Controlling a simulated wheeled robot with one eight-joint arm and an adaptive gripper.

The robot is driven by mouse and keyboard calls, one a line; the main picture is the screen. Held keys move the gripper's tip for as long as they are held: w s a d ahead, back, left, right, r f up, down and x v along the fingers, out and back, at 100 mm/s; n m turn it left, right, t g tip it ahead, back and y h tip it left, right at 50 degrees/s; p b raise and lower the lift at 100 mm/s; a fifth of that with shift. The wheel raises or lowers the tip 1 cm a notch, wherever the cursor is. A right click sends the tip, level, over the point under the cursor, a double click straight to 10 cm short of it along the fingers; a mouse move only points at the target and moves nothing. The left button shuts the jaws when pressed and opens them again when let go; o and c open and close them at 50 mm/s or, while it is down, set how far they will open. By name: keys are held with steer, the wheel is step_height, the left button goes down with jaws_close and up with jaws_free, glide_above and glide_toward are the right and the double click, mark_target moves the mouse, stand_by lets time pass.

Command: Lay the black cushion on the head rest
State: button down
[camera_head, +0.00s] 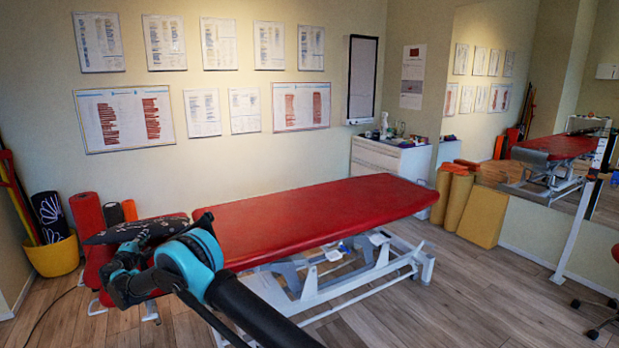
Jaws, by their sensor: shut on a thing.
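The black cushion (138,231), dark with a faint pattern, is at the left end of the red treatment table. My gripper (125,258) is shut on the cushion's near side, partly hidden by my own arm. The head rest (136,297) is the short red section at the table's left end. The cushion is over it, with a red strip showing behind and in front. I cannot tell whether the cushion touches the head rest or hangs just above it.
The long red table top (320,213) is bare. A yellow bucket (53,256) with rolled mats stands at the left wall. A white cabinet (388,162) stands behind the table.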

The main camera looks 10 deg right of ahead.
steer(key=shift+a, duration=0.15)
steer(key=shift+r, duration=0.15)
step_height(320, 180, up, 2)
steer(key=shift+r, duration=0.25)
stand_by(0.6)
steer(key=c, duration=1.6)
jaws_free()
steer(key=shift+o, duration=0.2)
steer(key=shift+s, duration=0.1)
steer(key=s, duration=1.2)
steer(key=shift+a, duration=0.35)
